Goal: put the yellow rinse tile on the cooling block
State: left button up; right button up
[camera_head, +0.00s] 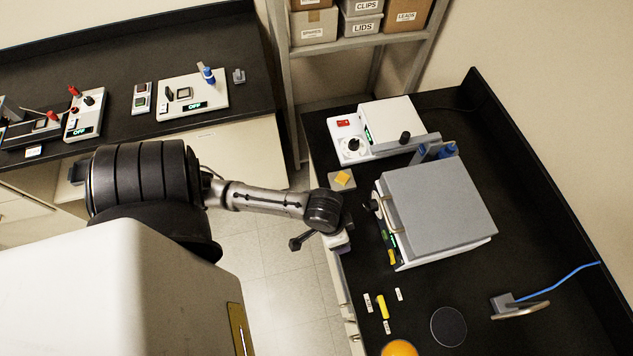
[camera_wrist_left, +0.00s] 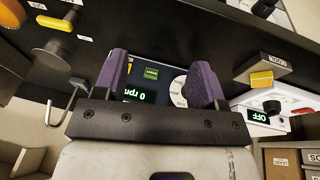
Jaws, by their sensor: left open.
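In the left wrist view, which is upside down, the tile (camera_wrist_left: 262,80) shows against the block (camera_wrist_left: 277,69), whose label looks like "COOL". My left gripper (camera_head: 342,245) is at the bench's left edge, nearer the camera than the block and apart from it. Its purple fingers (camera_wrist_left: 160,62) are open with nothing between them. My right gripper is not in view.
A grey-lidded machine (camera_head: 438,207) with a "0 rpm" display (camera_wrist_left: 128,95) stands close to my left gripper. A white device (camera_head: 383,128) stands behind the block. A yellow bar (camera_head: 382,307), a dark disc (camera_head: 448,326) and an orange dome (camera_head: 400,348) are nearer.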

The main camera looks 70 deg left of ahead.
pick_arm(q)
jog(key=s+d+r+m+t+y, duration=0.1)
jog(key=s+r, duration=0.2)
jog(key=s, duration=0.3)
jog(key=shift+s+m+y, duration=0.3)
jog(key=shift+r, duration=0.1)
notch_tip(320, 180, up, 11)
jog(key=p, duration=1.1)
jog(key=shift+d, duration=0.1)
